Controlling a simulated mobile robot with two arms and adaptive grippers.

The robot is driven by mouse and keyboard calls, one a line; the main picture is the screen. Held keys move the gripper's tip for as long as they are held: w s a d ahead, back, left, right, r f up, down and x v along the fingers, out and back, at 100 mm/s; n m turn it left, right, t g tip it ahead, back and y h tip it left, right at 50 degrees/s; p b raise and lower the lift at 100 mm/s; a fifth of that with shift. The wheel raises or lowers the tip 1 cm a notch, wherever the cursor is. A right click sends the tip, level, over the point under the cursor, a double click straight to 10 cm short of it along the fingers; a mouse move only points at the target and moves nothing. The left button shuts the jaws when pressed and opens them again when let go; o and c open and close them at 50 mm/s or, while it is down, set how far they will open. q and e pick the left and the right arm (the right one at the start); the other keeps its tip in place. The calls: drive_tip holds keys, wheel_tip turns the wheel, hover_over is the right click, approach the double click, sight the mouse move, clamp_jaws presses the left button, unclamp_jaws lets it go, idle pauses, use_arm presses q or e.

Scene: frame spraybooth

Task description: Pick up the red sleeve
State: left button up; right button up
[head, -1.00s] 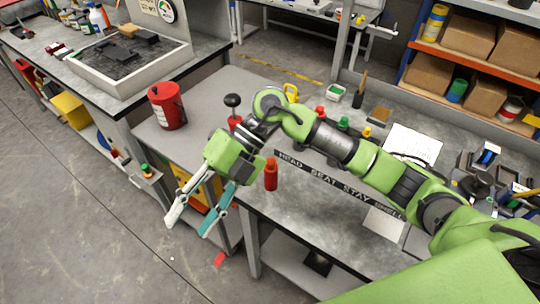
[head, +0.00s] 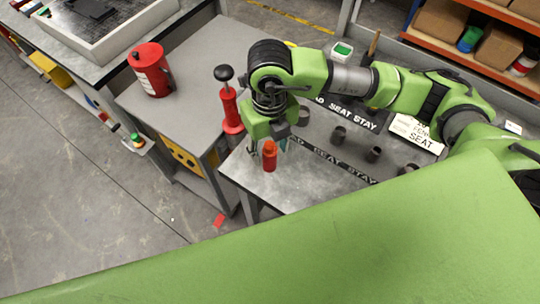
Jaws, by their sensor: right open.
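A small red cylinder with an orange-red top (head: 269,159), which I take as the red sleeve, stands upright near the left front corner of the grey bench (head: 290,190). My right gripper (head: 268,146) points down just above and behind it in the head view. Its fingers are open, with a pale one left and a teal one right of the cylinder's top. The fingers are partly hidden, so I cannot tell whether they surround or touch it. My left gripper is not in view.
A red hand tool with a black knob (head: 228,102) stands close left of my right gripper. Several dark cups (head: 338,134) stand among the bench labels. A red can (head: 151,70) is on the side table. My own green body covers the lower right.

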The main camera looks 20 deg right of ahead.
sight(270, 160)
drive_tip(key=shift+s+a+f+p, duration=0.1)
drive_tip(key=shift+s+f+p, duration=0.1)
drive_tip(key=shift+f+p, duration=0.55)
wheel_tip(270, 160, down, 3)
drive_tip(key=shift+r+p, duration=0.2)
drive_tip(key=shift+p, duration=0.25)
drive_tip(key=shift+f, duration=0.5)
drive_tip(key=c, duration=1.2)
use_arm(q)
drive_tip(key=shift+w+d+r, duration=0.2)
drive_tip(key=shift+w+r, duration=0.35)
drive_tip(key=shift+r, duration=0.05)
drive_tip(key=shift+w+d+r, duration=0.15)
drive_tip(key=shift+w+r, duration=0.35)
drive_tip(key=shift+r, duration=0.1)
